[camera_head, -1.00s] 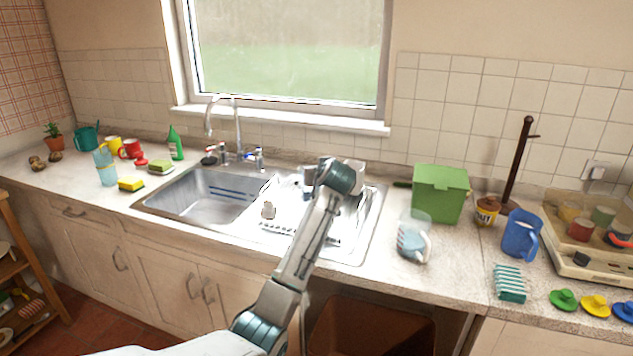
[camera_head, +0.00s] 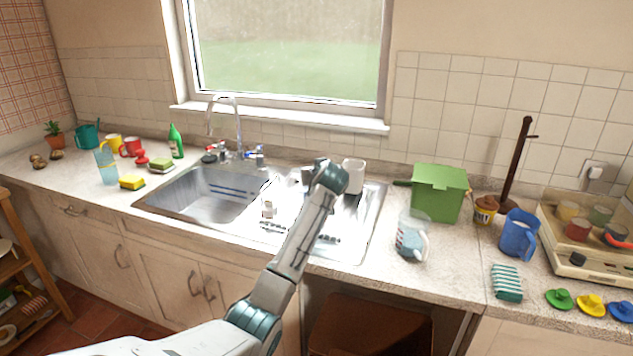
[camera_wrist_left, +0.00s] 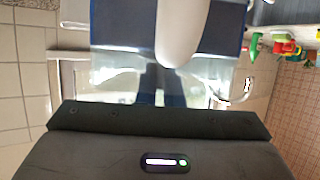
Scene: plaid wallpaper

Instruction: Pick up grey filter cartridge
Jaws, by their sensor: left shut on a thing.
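My left arm reaches over the drainer side of the sink in the head view. The gripper itself blends into the bright white drainer there, so its fingertips are hard to make out. In the left wrist view my left gripper (camera_wrist_left: 180,48) is shut on a pale, rounded thing (camera_wrist_left: 180,28), which looks like the grey filter cartridge. Its far end runs out of the top of that view. A small greyish-white piece (camera_head: 268,209) shows near the gripper in the head view; I cannot tell whether it is the held cartridge. My right gripper is not in view.
The sink basin (camera_head: 205,193) is left of the arm. A clear jug (camera_head: 411,238), a green bin (camera_head: 438,193) and a blue jug (camera_head: 519,235) stand to the right.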

